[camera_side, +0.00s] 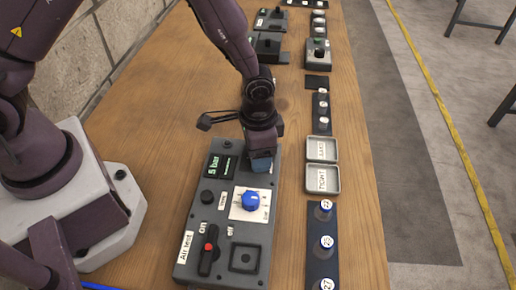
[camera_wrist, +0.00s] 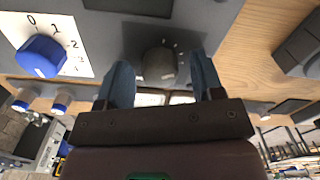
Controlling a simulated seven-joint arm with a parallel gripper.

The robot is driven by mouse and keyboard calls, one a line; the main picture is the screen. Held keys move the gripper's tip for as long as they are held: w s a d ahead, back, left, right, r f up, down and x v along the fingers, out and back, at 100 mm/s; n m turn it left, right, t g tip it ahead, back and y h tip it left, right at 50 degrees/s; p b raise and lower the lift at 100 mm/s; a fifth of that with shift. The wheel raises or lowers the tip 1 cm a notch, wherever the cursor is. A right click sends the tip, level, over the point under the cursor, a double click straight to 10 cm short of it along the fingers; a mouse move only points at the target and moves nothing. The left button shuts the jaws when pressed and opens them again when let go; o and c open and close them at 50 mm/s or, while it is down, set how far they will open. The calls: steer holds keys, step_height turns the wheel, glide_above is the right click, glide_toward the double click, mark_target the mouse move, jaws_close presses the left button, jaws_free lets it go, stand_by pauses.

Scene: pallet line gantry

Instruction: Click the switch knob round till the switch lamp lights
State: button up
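The switch knob, a dark grey round knob (camera_wrist: 160,62) with tick marks beside it, shows in the wrist view on the grey panel (camera_side: 187,268). In the side view my gripper hides it. My gripper (camera_side: 262,163) is over the panel's far right corner. In the wrist view its two blue fingers (camera_wrist: 161,72) stand apart, one on each side of the knob, with gaps visible. I cannot tell how deep they reach around it. No lit lamp is identifiable in either view.
A blue knob (camera_side: 251,201) on a white numbered plate is close to my gripper. The panel also bears a "5 bar" display (camera_side: 219,165), a black-and-red lever (camera_side: 208,250) and a square socket (camera_side: 245,257). Two grey trays (camera_side: 322,180) and a bottle rack lie to the right.

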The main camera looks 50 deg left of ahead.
step_height(320, 180, up, 13)
stand_by(0.6)
steer(key=s+a+r+n+t, duration=0.2)
steer(key=s+a+r, duration=0.4)
steer(key=s+r, duration=0.1)
steer(key=s+a+r+n+t, duration=0.3)
steer(key=s+a+r, duration=0.2)
steer(key=s+r, duration=0.3)
step_height(320, 180, up, 2)
steer(key=shift+s+a+r+t, duration=0.15)
steer(key=shift+s+a+t, duration=0.15)
steer(key=shift+a, duration=0.1)
